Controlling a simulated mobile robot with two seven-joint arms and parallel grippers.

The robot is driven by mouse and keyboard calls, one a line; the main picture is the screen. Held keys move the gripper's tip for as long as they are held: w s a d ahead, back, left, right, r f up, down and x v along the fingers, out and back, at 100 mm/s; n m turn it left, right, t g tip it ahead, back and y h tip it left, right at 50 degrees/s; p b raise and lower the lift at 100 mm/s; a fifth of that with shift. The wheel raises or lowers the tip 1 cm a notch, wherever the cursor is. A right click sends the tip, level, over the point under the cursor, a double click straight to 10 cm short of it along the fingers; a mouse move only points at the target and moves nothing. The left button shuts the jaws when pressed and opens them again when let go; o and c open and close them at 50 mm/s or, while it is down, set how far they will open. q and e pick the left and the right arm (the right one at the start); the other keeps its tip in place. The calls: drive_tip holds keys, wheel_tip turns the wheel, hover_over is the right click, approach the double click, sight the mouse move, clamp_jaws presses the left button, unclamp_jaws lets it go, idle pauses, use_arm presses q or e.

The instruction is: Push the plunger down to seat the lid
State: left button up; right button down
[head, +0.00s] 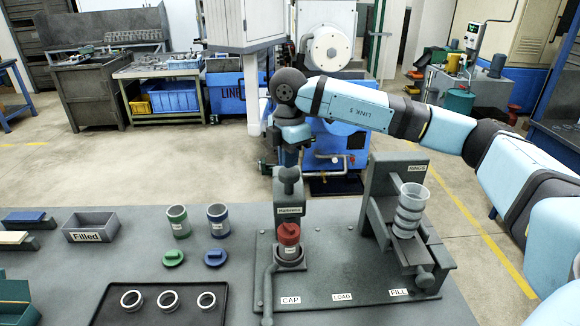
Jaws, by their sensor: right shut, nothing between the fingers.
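The press with its grey plunger head (288,176) and a small white label stands on the grey base plate (330,285), at the station marked CAP. A red lid (289,235) sits on a small jar (289,253) right under the press. Whether the lid is fully seated cannot be told. My right gripper (291,158) is shut and empty, pointing down just above the plunger top. Whether it touches the plunger is unclear. My left gripper is out of view.
A curved handle (267,290) stands in front.

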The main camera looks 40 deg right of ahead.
drive_tip(key=shift+r+p, duration=1.1)
drive_tip(key=shift+r, duration=1.15)
drive_tip(key=shift+s+f, duration=0.1)
drive_tip(key=shift+f, duration=0.05)
